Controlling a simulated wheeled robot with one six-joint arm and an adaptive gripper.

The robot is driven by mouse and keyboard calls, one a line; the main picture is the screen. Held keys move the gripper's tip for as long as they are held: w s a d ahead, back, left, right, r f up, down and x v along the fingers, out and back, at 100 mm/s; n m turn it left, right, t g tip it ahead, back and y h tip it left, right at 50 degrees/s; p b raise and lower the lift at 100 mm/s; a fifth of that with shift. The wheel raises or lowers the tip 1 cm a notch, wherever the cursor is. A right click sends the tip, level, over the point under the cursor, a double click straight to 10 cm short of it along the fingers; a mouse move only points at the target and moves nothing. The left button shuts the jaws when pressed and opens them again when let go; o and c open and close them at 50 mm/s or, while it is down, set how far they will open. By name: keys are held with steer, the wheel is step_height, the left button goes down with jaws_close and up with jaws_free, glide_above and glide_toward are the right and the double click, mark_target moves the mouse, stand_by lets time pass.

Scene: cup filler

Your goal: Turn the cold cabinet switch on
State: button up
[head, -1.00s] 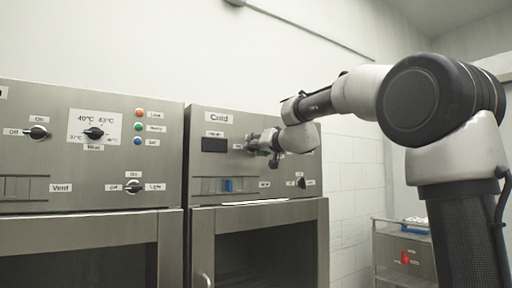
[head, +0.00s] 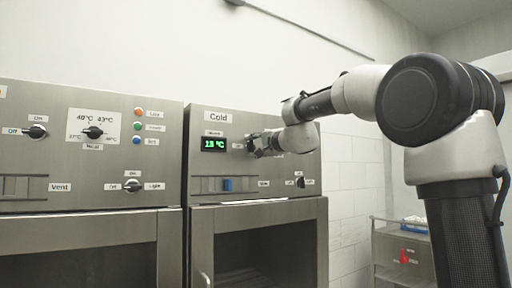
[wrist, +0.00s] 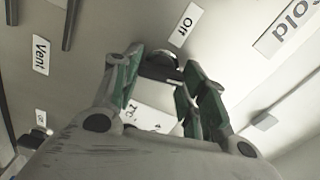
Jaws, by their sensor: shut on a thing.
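The cold cabinet (head: 255,187) has a steel front panel with a "Cold" label at the top. Its display (head: 214,144) is lit and shows green digits, apparently 15 °C. My gripper (head: 252,147) is at the panel just right of the display and mostly hides the switch there in the head view. In the wrist view, my gripper (wrist: 163,63) has its green-padded fingers on either side of the dark switch knob (wrist: 160,70), shut on it. An "Off" label (wrist: 184,24) lies just beyond the knob. The knob's exact angle is hard to tell.
Lower on the cold panel are a blue slider (head: 228,185) and a small black knob (head: 300,182). The neighbouring cabinet (head: 60,165) on the left has several knobs and coloured lamps. A trolley (head: 395,240) stands at the lower right.

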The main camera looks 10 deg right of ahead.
steer(key=shift+f+m, duration=0.1)
steer(key=shift+m, duration=1.1)
steer(key=o, duration=1)
steer(key=v, duration=1.2)
